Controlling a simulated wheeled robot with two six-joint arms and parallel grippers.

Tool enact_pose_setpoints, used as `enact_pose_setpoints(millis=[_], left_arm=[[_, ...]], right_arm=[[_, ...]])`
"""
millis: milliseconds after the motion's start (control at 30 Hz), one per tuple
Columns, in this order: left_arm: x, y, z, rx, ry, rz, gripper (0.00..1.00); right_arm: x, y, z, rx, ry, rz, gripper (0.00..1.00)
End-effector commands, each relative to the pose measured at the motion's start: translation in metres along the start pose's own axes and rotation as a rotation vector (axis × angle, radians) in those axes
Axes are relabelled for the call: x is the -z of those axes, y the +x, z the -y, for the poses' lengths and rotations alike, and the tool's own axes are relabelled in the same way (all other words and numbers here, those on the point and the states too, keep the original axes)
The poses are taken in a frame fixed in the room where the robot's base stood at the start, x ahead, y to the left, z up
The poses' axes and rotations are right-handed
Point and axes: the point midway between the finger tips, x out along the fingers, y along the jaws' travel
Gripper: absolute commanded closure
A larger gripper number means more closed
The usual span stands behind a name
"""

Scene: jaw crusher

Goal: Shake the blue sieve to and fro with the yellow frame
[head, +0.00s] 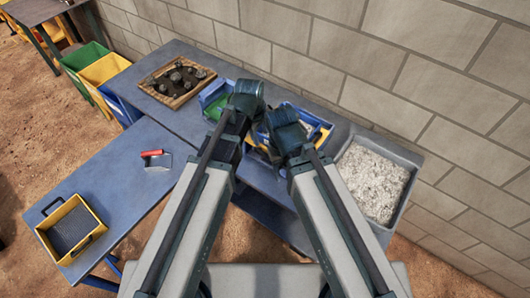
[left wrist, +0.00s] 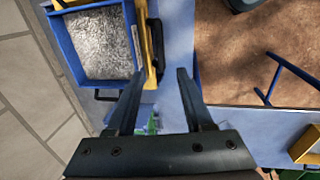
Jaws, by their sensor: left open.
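The blue sieve (left wrist: 72,50) shows in the left wrist view at upper left, with grey-white grains inside its blue walls. A yellow frame (left wrist: 147,25) runs along its right side, with a black handle (left wrist: 158,50) beside it. In the head view the blue sieve (head: 296,107) and yellow frame (head: 323,136) are partly hidden behind my arms. My left gripper (left wrist: 161,75) is open and empty; its fingertips are near the black handle, one on each side in the picture. Contact cannot be told. My right wrist is close beside the left one in the head view; its fingers are hidden.
A grey tray of pale gravel (head: 343,168) stands at right. A blue bin with green inside (head: 216,106) is left of the sieve. A wooden tray of dark rocks (head: 150,91), a red-handled scoop (head: 156,159) and a yellow-framed screen (head: 78,256) lie leftward. A block wall is behind.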

Motion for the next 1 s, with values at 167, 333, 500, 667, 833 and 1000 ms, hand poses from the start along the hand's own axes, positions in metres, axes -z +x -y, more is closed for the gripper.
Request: enact_pose_setpoints(millis=[167,333,500,667,833,1000], left_arm=[[0.000,0.010,0.001,0.001,0.002,0.000,0.48],[0.000,0.027,0.001,0.001,0.002,0.000,0.48],[0.000,0.051,0.001,0.001,0.002,0.000,0.48],[0.001,0.074,0.001,0.001,0.003,-0.001,0.48],[0.001,0.099,0.001,0.001,0.003,-0.001,0.48],[0.001,0.122,0.001,0.001,0.003,-0.001,0.48]], right_arm=[[0.001,0.010,0.001,0.001,-0.002,0.000,0.48],[0.002,0.027,0.003,0.000,-0.005,-0.001,0.48],[0.003,0.050,0.005,0.000,-0.010,-0.001,0.48],[0.004,0.073,0.007,0.000,-0.012,-0.001,0.48],[0.006,0.097,0.009,0.000,-0.011,-0.001,0.48],[0.007,0.119,0.011,0.000,-0.010,-0.001,0.48]])
